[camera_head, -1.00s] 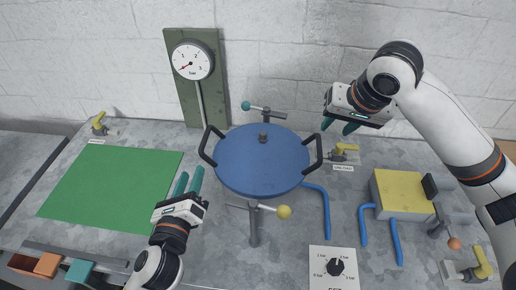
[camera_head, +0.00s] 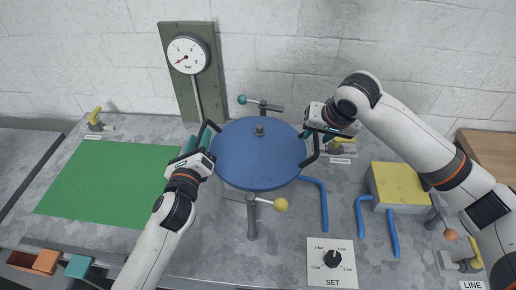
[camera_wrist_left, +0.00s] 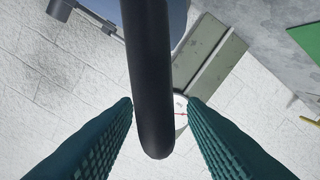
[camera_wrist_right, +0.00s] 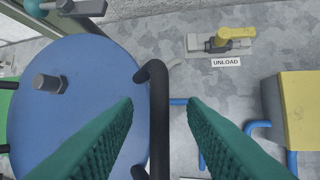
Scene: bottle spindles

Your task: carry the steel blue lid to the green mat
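The steel blue lid (camera_head: 258,165) sits in the middle of the bench, with a black handle on each side and a grey bolt on top. My left gripper (camera_head: 204,144) is open at the lid's left handle (camera_wrist_left: 152,90), which lies between its teal fingers with gaps either side in the left wrist view. My right gripper (camera_head: 312,132) is open at the right handle (camera_wrist_right: 158,110), which passes between its fingers in the right wrist view. The green mat (camera_head: 105,184) lies flat and bare on the left of the bench.
A clamp with a teal knob (camera_head: 242,100) stands behind the lid, another with a yellow knob (camera_head: 280,205) in front. A pressure gauge (camera_head: 188,54) is at the back wall. A yellow block (camera_head: 400,186) and blue pipes (camera_head: 325,205) lie to the right.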

